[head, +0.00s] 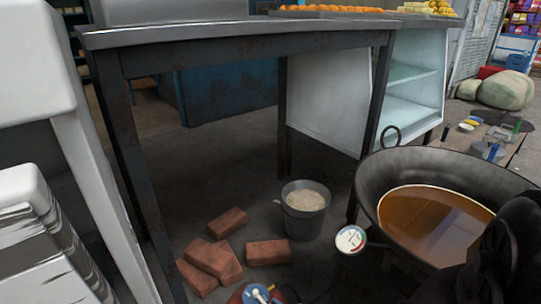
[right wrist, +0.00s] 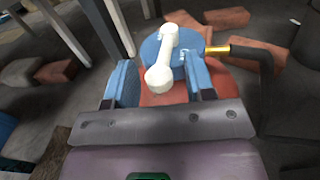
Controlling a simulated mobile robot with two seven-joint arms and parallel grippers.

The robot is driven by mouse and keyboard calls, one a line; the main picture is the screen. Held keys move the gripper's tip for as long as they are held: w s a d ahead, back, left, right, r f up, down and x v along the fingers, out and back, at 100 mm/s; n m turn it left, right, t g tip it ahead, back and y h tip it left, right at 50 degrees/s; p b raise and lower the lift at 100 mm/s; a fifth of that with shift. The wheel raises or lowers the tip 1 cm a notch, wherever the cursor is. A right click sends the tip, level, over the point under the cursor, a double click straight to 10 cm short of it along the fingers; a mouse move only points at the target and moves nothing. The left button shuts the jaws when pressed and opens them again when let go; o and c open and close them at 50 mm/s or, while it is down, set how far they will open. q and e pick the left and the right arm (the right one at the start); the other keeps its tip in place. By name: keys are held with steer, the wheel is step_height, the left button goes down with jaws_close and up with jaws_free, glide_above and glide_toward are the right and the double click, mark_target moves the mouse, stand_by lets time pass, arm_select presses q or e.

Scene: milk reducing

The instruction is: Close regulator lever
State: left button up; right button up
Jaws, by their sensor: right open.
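The regulator (head: 256,294) is a blue cap with a white lever, at the bottom edge of the head view. In the right wrist view, the blue regulator (right wrist: 190,60) sits on a red cylinder (right wrist: 160,97). Its white lever (right wrist: 162,55) has rounded ends and points toward my wrist. My right gripper (right wrist: 160,75) is open, with one blue finger on each side of the lever's near end. I cannot tell whether either finger touches the lever or the regulator. My left gripper is in neither view.
A brass fitting (right wrist: 219,50) and dark hose leave the regulator's right side. A dial gauge (head: 351,240) stands near a large pan (head: 369,180) of brown liquid. A bucket (head: 304,222) and several bricks (head: 268,252) are on the floor. A metal table (head: 230,36) stands behind.

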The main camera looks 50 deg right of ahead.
jaws_close()
steer(key=shift+a, duration=0.1)
stand_by(0.3)
